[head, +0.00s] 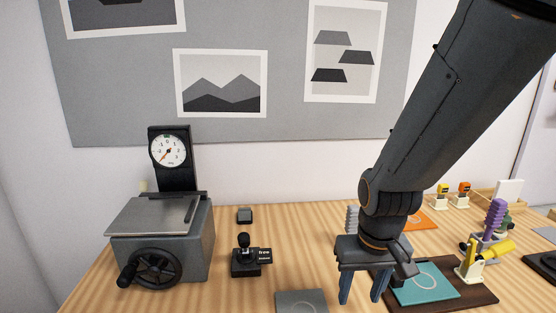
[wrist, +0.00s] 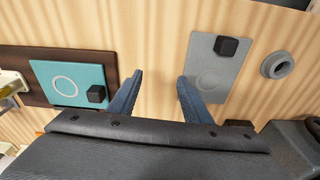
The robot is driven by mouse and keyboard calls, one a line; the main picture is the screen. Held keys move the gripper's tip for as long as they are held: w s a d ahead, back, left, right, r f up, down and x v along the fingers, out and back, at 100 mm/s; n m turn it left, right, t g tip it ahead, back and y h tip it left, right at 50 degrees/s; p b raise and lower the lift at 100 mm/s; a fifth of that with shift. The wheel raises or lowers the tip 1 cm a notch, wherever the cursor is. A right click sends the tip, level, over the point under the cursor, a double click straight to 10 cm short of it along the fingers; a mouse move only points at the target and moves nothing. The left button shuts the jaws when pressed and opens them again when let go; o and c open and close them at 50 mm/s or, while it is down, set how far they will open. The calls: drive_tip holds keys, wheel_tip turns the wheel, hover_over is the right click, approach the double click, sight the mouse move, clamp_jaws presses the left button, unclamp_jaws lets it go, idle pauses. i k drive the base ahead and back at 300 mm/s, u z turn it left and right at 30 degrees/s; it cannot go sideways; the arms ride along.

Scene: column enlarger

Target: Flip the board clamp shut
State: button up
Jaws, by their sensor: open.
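A cream toggle clamp with a yellow handle (head: 497,249) stands at the right end of a dark brown board (head: 484,296). The handle slants up to the right; I cannot tell its exact clamping state. A teal plate with a pale ring (head: 425,288) lies on the board. In the wrist view the teal plate (wrist: 68,82) is left of my fingers, and part of a cream clamp (wrist: 10,84) is cut off at the left edge. My gripper (head: 362,290) is open and empty, pointing down, left of the clamp and apart from it.
A purple-handled clamp (head: 496,217) stands just behind the yellow one. A grey plate (head: 302,302) lies at the front; a joystick (head: 244,258) and grey machine with handwheel (head: 155,268) stand left. Bare wood lies between joystick and gripper.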

sight(505, 247)
drive_tip(key=k, duration=1.2)
drive_tip(key=z, duration=0.65)
drive_tip(key=i, duration=0.4)
drive_tip(key=z, duration=0.3)
